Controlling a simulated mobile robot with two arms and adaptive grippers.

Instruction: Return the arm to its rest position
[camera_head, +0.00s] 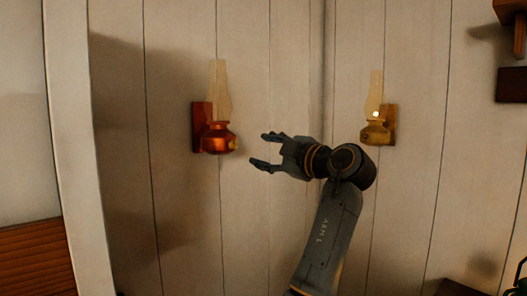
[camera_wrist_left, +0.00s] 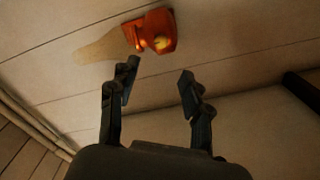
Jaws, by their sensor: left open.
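My left gripper (camera_head: 264,151) is open and empty in the head view, raised in front of the plank wall, with its fingers pointing left. A red oil lamp (camera_head: 219,138) with a glass chimney is mounted on the wall to the left of the fingertips, with a visible gap between them. In the left wrist view the open fingers (camera_wrist_left: 157,85) show below the red lamp (camera_wrist_left: 157,36), apart from it, with nothing between them. My right gripper shows in neither view.
A yellow brass lamp (camera_head: 376,130) is on the wall to the right of my arm's wrist. A dark wooden shelf (camera_head: 510,12) is at the upper right. Brown slatted wood (camera_head: 35,258) is at the lower left. The wall between the red lamp and the left edge post is bare.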

